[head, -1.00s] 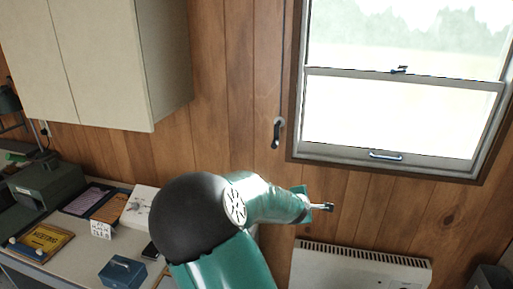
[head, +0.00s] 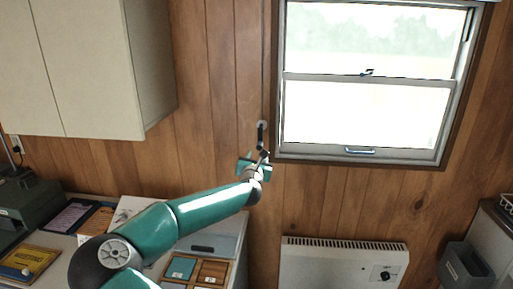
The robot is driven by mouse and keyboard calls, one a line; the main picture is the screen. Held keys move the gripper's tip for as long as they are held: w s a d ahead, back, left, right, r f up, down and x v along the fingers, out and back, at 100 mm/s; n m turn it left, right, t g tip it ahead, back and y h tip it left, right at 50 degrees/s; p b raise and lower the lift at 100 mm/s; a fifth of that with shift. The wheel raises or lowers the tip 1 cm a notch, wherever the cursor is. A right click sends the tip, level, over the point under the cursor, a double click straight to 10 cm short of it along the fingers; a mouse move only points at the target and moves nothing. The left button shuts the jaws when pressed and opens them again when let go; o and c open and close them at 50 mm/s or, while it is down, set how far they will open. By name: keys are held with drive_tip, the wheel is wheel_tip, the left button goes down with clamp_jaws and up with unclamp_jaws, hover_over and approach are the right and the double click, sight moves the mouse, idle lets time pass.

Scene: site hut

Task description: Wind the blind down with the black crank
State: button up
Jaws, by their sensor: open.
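The black crank (head: 261,135) hangs on the wood-panelled wall, just left of the window frame, below a thin dark rod or cord running up the wall. Its handle points down. My gripper (head: 264,157) is just below the crank's lower end in the picture. It is open, with nothing seen between its fingers; the fingertips are small and partly blend with the crank, so I cannot tell whether they touch it. The blind itself is hardly visible; only a pale edge shows at the very top of the window (head: 365,120).
A beige wall cabinet (head: 100,65) hangs at upper left. A white heater (head: 340,265) is on the wall below the window. The desk at lower left holds a box, papers, a yellow book (head: 28,262) and a tray (head: 196,270). A grey bin (head: 465,268) is at lower right.

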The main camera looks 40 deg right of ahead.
sight(260, 145)
drive_tip(key=x, duration=0.9)
drive_tip(key=shift+w+d, duration=0.1)
drive_tip(key=shift+w, duration=0.05)
drive_tip(key=shift+w+d, duration=0.4)
drive_tip(key=shift+w, duration=0.05)
clamp_jaws()
